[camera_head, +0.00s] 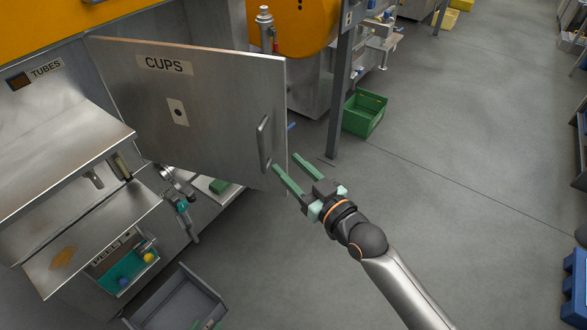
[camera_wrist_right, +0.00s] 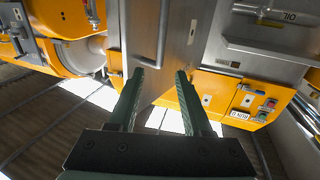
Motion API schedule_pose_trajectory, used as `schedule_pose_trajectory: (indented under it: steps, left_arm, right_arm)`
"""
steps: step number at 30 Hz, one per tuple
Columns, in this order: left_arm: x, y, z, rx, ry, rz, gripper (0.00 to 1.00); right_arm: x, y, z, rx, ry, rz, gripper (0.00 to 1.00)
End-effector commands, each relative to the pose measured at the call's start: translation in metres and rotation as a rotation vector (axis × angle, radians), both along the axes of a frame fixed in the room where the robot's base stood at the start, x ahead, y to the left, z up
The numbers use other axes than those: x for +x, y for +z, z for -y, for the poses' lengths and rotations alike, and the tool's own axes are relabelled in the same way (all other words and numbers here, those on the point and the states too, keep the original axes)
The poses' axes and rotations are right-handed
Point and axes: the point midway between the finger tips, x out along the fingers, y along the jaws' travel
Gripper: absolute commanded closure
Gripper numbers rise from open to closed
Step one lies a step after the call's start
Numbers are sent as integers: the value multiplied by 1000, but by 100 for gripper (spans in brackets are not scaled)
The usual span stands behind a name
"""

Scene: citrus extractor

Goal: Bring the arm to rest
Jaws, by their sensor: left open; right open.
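My right gripper (camera_head: 285,161) comes in from the lower right in the head view. Its two green fingers are spread and nothing is between them. The fingertips are close to the lower right edge of the steel door marked CUPS (camera_head: 215,110), just beside its bar handle (camera_head: 264,144). In the right wrist view the open gripper (camera_wrist_right: 160,72) points towards a steel panel with a vertical handle (camera_wrist_right: 163,30), which stands ahead of the fingers. I cannot tell whether a finger touches the door. My left gripper is not seen in the head view.
The CUPS door stands swung out from the machine. A grey bin (camera_head: 178,300) stands at lower left, near a chute with small balls (camera_head: 148,257). A green crate (camera_head: 364,112) stands by a grey post (camera_head: 338,90).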

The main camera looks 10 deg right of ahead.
Motion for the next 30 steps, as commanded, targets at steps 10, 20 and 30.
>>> schedule_pose_trajectory:
  steps: [10,20,30]
  left_arm:
    - [0,0,0,0,0,0,50]
    - [0,0,0,0,0,0,50]
    - [0,12,0,0,0,0,50]
  right_arm:
    - [-6,0,3,1,0,1,50]
    - [-8,-5,5,-2,-5,-13,50]
    - [-103,-141,58,-90,-155,-385,50]
